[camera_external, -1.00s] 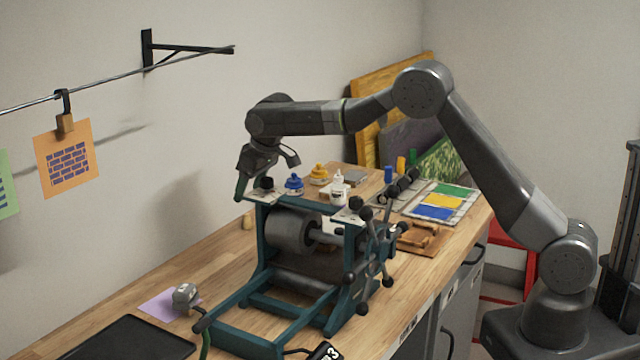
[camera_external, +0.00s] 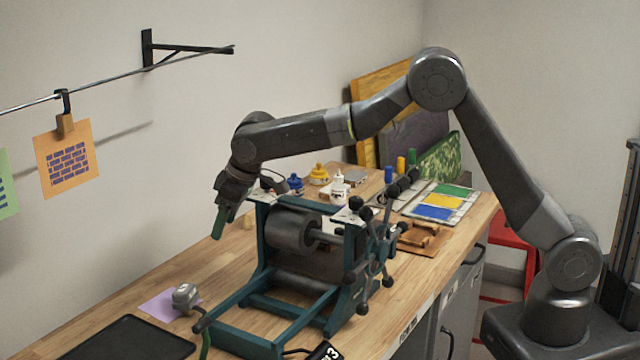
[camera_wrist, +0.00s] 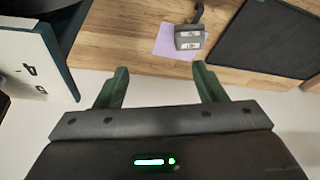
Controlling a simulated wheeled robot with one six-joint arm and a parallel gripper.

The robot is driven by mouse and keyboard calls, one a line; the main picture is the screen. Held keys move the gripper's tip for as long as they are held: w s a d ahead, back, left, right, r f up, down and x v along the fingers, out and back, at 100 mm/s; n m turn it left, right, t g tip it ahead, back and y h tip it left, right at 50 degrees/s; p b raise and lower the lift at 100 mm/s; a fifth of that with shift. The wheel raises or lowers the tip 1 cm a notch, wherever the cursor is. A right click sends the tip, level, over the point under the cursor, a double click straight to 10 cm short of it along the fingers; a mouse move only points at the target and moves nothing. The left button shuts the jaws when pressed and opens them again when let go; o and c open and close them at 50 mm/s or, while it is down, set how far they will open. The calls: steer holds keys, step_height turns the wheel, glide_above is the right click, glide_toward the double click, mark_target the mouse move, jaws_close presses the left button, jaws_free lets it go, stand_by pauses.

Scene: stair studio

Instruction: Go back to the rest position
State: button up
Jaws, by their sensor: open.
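My gripper (camera_external: 222,222) hangs at the end of my arm, left of the teal press (camera_external: 262,255), with its fingers pointing down. In the wrist view my gripper (camera_wrist: 160,88) has its two green fingers wide apart with nothing between them. It is open and empty. Part of the press (camera_wrist: 58,50) shows at the left of the wrist view. In the external view the gripper appears above the worktop; whether it touches the press cannot be told.
The wooden bench (camera_external: 160,335) holds a grey tool (camera_external: 185,296) on a purple sheet (camera_external: 158,306) and a black tray (camera_external: 130,342). Ink pots, colour sheets (camera_external: 440,201) and boards stand behind the press. An orange print (camera_external: 66,160) hangs from a line at left.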

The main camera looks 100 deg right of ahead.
steer(key=s+a+f+n, duration=0.1)
steer(key=a, duration=0.5)
steer(key=s+a+n+y+b, duration=0.1)
steer(key=s+a+n, duration=0.1)
steer(key=a, duration=0.4)
steer(key=shift+s+f, duration=0.3)
steer(key=shift+f, duration=0.1)
stand_by(0.5)
